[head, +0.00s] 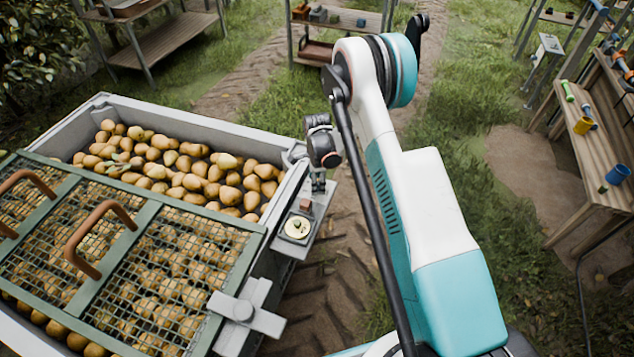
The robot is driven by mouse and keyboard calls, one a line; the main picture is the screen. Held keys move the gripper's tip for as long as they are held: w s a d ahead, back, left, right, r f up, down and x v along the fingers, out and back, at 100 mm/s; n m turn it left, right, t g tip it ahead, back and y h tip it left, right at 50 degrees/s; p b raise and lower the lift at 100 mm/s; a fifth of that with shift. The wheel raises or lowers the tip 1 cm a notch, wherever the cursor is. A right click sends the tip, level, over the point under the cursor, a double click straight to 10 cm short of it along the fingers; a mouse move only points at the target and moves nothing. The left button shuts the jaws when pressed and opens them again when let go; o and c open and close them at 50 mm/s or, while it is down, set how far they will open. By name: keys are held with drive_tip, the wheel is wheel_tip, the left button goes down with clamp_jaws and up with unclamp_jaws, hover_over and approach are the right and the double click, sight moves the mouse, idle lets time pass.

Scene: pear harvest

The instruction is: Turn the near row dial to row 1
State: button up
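A round, pale dial (297,227) with a dark pointer or knob at its middle sits on a small grey panel (285,247) fixed to the right side of the pear bin. Its markings are too small to read. My gripper (318,187) points down just above and behind the dial, near the bin's right corner, and looks apart from it. Its fingers are small and partly dark in this view, so their opening does not show clearly. A small reddish block (305,205) shows between the gripper and the dial.
The grey bin (215,118) is full of pears (190,165). A green-framed mesh lid (150,215) with brown handles covers its near part. A grey cross-shaped latch (245,312) stands at its near right corner. A wooden bench (590,150) with tools is at right.

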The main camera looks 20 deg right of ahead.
drive_tip(key=c, duration=1.1)
drive_tip(key=shift+o, duration=0.2)
